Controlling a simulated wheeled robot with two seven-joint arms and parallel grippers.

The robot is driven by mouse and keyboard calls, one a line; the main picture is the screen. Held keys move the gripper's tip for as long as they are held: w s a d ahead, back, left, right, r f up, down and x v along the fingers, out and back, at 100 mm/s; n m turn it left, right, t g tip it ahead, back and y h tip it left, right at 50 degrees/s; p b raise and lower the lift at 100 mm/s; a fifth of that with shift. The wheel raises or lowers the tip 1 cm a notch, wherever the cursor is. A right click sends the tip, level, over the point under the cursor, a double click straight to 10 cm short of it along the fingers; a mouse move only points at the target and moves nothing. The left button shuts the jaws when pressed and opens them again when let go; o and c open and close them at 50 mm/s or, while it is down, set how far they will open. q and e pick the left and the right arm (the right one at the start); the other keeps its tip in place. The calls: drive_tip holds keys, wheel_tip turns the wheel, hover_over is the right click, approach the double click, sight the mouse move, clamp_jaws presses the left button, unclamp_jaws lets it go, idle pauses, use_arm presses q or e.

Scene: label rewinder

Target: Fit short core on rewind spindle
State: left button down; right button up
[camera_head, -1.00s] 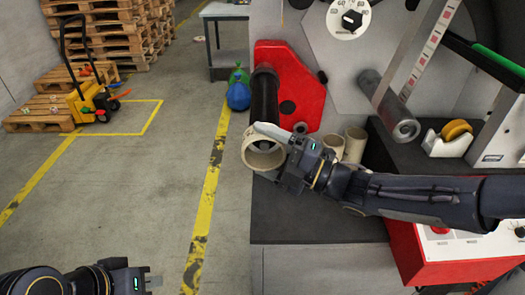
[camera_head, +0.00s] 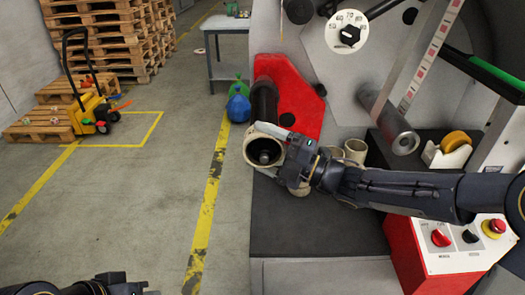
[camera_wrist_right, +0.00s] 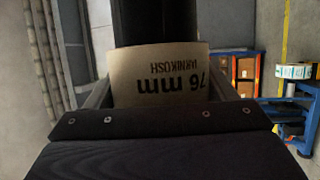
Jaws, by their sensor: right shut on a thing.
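My right gripper (camera_head: 263,150) is shut on a short cardboard core (camera_head: 247,150), one finger above it and one below. The core is a beige ring marked "76 mm" in the right wrist view (camera_wrist_right: 160,82). The dark rewind spindle (camera_head: 264,103) runs from the red plate toward the core. Its grey end (camera_head: 265,157) shows inside the core's bore, slightly low of centre. How far the core sits over the spindle is hidden. My left gripper (camera_head: 122,287) is at the bottom left edge, mostly cut off, and its jaws are unclear.
Two beige cores (camera_head: 355,150) stand behind my right gripper. A metal roller (camera_head: 400,138) and a tape dispenser (camera_head: 447,152) are to the right. A red control box (camera_head: 405,255) is at the lower right. The dark table top (camera_head: 300,230) is clear in front.

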drive_tip(key=o, duration=1)
drive_tip(key=d+f+b, duration=0.1)
drive_tip(key=d, duration=0.5)
drive_tip(key=shift+d+f+b, duration=0.25)
drive_tip(key=shift+d+b, duration=0.1)
drive_tip(key=shift+d, duration=0.05)
drive_tip(key=shift+w, duration=0.1)
